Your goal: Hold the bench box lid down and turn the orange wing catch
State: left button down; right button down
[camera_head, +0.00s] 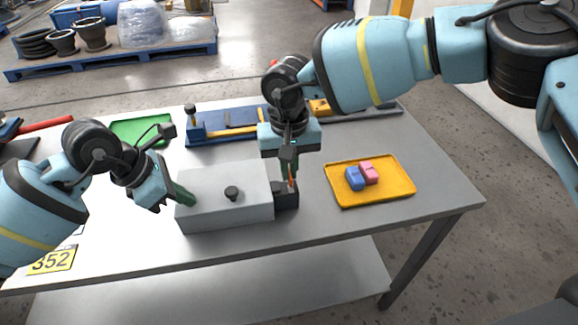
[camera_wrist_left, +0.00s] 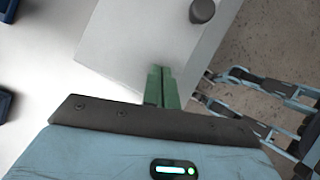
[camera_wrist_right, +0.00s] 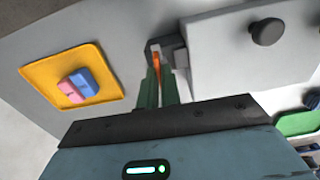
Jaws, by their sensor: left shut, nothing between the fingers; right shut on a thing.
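The bench box (camera_head: 222,215) is a light grey box with a flat lid and a dark round knob (camera_head: 232,193). A dark block (camera_head: 287,196) at its right end carries the orange wing catch (camera_wrist_right: 156,60). My right gripper (camera_head: 291,182) points down at that block, shut on the orange catch; its fingers hide part of it. My left gripper (camera_head: 188,199) is shut and empty, its green fingertips at the lid's left end. The left wrist view shows its fingers (camera_wrist_left: 160,72) over the lid's edge; I cannot tell whether they press on it.
A yellow tray (camera_head: 398,190) with a blue block (camera_head: 354,179) and a pink block (camera_head: 369,171) lies right of the box. A green tray (camera_head: 128,133) and a blue rack (camera_head: 212,138) lie behind.

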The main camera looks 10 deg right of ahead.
pick_arm(q)
jog(key=shift+s+f, duration=0.15)
jog(key=shift+f, duration=0.25)
pick_arm(e)
jog(key=m, duration=0.5)
jog(key=shift+m, duration=0.3)
jog(key=m, duration=0.5)
jog(key=shift+f, duration=0.1)
pick_arm(q)
jog(key=shift+a, duration=0.1)
pick_arm(e)
jog(key=m, duration=0.7)
jog(key=c, duration=1.6)
grip_release()
notch_tip(320, 180, up, 12)
jog(key=shift+s, duration=0.1)
